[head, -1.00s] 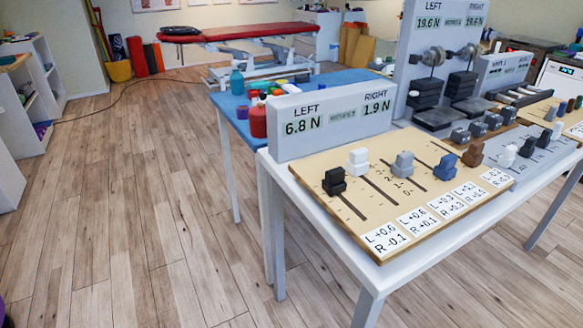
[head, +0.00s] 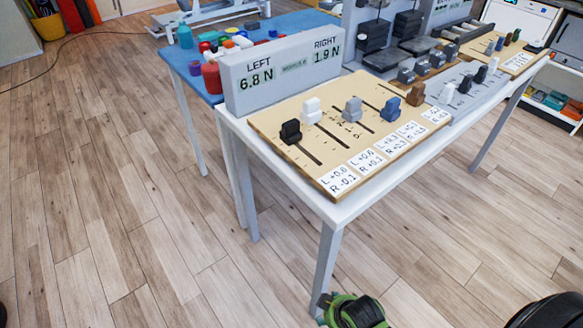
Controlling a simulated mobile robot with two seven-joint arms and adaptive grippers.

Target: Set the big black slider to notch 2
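The big black slider (head: 291,132) is the leftmost knob on the light wooden slider board (head: 268,122). It stands at the far end of its slot, and the bare slot runs from it toward the front edge. Small notch marks lie between the slots, but I cannot read which number is beside the black knob. A grey display box (head: 240,98) behind the board reads LEFT 6.8 N and RIGHT 1.9 N. I see neither of my grippers clearly, and nothing touches the slider.
White (head: 312,111), grey (head: 352,110), blue (head: 390,108) and brown (head: 416,94) knobs share the board. A white table (head: 336,215) carries it. A blue table (head: 192,86) with bottles stands behind. A green and black object (head: 352,312) shows at the bottom. Open floor lies left.

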